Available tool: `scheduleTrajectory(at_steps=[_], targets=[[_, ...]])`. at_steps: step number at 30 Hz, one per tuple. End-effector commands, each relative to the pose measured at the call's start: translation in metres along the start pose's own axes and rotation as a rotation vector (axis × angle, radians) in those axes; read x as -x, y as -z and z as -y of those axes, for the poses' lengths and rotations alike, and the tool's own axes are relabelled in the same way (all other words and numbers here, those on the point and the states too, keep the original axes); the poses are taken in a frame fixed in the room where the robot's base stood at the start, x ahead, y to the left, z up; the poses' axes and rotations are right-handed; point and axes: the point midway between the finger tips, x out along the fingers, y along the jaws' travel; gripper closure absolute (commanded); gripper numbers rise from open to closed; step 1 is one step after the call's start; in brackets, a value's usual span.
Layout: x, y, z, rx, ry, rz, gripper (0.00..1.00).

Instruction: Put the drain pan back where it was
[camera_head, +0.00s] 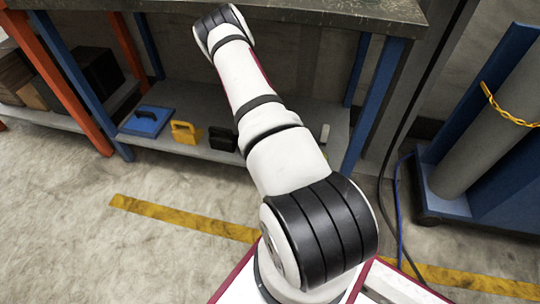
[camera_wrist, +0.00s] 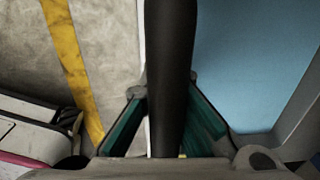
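In the wrist view, my gripper (camera_wrist: 168,88) has its teal-padded fingers on both sides of a dark bar (camera_wrist: 171,40). The fingertips look closed against it. The bar runs from the top edge down between the fingers. A flat light blue surface (camera_wrist: 245,65) with a grey edge lies right of the bar. The bar and blue surface may be parts of the drain pan, but I cannot tell for sure. In the head view my arm hides the gripper and whatever it holds, and no pan can be made out.
Under the workbench (camera_head: 300,12), a low shelf (camera_head: 278,113) holds a blue case (camera_head: 146,121), a yellow case (camera_head: 186,132) and a black case (camera_head: 222,139). A grey cylinder (camera_head: 475,150) with a yellow chain stands at right. A yellow floor line (camera_head: 180,216) crosses open floor.

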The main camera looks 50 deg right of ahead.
Motion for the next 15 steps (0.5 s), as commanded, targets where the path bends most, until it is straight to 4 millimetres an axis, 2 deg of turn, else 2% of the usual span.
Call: scheduleTrajectory(at_steps=[1, 3, 14, 15], targets=[[-0.0104, 0.0003, 0.0, 0.001, 0.001, -0.001, 1.0], [-0.0164, 0.0001, 0.0003, 0.0, 0.002, 0.0, 1.0], [-0.0185, 0.0, 0.0004, 0.0, 0.003, 0.001, 1.0], [-0.0191, 0.0001, -0.0005, 0.0, 0.001, 0.0, 0.92]])
